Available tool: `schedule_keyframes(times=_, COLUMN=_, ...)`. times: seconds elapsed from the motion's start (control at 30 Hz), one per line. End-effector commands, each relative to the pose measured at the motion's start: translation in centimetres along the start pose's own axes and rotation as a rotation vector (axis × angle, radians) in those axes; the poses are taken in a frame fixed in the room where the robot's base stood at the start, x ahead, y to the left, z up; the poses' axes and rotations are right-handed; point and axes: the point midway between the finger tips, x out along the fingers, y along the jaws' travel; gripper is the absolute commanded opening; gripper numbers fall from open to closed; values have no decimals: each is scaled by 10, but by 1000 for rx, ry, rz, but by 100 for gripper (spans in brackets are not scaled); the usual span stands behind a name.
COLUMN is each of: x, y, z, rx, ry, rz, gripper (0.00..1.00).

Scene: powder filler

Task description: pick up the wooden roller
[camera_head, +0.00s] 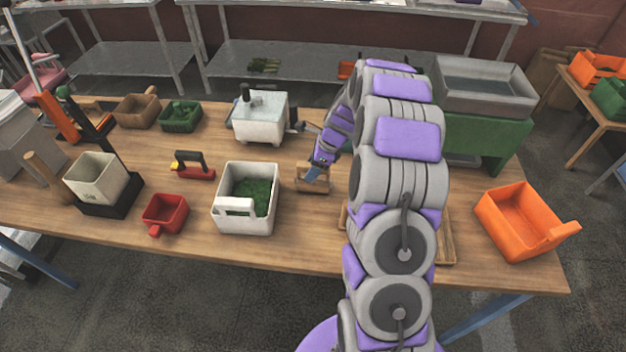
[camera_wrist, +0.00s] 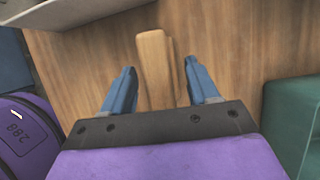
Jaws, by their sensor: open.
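A pale wooden piece (camera_wrist: 154,65), which looks like the wooden roller, lies on the table between the fingers of my gripper (camera_wrist: 160,82) in the wrist view. It is long and narrow with a rounded far end; its near part is hidden behind the gripper body. My gripper is open, with one blue finger on each side and visible gaps to the wood. In the head view, my gripper (camera_head: 313,172) is low over the middle of the table, at a small wooden object (camera_head: 313,186), partly covered by the fingers.
A white bin (camera_head: 228,224) with green contents stands left of my gripper, and a white machine (camera_head: 262,118) behind it. A green stand with a grey tray (camera_head: 485,95) and an orange bin (camera_head: 520,220) are to the right. My arm hides part of a wooden tray (camera_head: 447,240).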

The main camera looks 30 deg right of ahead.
Motion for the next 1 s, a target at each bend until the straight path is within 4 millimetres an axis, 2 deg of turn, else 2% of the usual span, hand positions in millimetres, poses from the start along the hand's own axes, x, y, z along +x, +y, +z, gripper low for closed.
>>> schedule_keyframes(times=0.33, x=0, y=0, z=-1, rx=0, ry=0, rz=0, gripper=59)
schedule_keyframes(times=0.9, x=0, y=0, z=-1, rx=0, ry=0, rz=1, gripper=4)
schedule_keyframes(times=1.0, x=0, y=0, z=-1, rx=0, ry=0, rz=1, gripper=0)
